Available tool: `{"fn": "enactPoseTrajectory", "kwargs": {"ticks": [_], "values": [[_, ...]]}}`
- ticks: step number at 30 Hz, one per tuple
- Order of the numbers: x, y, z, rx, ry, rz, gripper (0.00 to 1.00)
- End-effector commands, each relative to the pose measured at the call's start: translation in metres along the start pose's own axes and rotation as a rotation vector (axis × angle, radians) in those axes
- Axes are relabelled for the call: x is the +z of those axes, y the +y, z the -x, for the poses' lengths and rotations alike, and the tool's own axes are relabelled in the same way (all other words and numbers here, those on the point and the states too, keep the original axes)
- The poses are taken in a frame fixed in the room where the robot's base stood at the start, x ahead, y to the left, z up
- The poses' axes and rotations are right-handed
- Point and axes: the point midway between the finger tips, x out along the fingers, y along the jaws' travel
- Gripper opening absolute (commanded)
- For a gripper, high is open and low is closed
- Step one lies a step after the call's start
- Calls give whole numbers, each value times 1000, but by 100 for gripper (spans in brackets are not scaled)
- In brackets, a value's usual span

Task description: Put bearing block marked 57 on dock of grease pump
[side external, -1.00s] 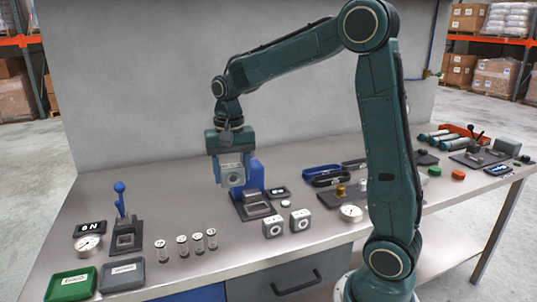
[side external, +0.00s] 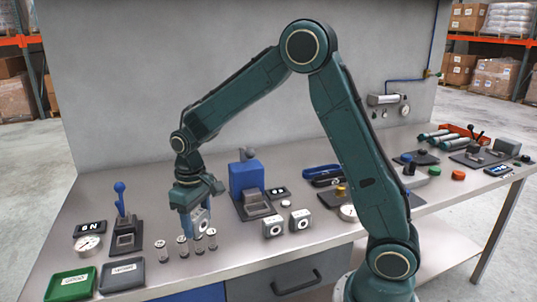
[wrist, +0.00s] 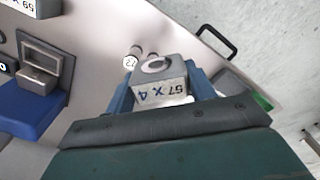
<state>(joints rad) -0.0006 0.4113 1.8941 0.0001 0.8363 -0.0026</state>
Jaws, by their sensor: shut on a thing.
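In the wrist view the block (wrist: 160,72) shows a round bore and an upside-down label reading 57 x 4. A blue machine (side external: 246,176) with a grey dock (side external: 257,208) in front stands to the right of my gripper; the dock (wrist: 45,62) also shows at left in the wrist view. The dock looks empty. I cannot tell for sure whether this machine is the grease pump.
Two more bearing blocks (side external: 272,227) (side external: 299,220) stand right of my gripper. A lever press (side external: 125,236), a dial gauge (side external: 88,243), a green tray (side external: 72,285) and a grey tray (side external: 122,275) are at left.

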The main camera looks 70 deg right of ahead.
Motion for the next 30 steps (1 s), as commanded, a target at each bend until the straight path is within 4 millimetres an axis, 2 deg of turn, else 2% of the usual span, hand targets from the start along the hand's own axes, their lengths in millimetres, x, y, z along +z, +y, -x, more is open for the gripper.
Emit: {"fn": "enactPoseTrajectory", "kwargs": {"ticks": [5, 8, 11, 24, 28, 30], "values": [[-1, 0, 5, 0, 3, -1, 22], [-1, 0, 15, 0, 5, -2, 22], [-1, 0, 32, 0, 7, -2, 22], [-1, 0, 135, 0, 7, -3, 22], [-1, 0, 158, 0, 7, -3, 22], [-6, 12, 158, 0, 1, -27, 22]]}}
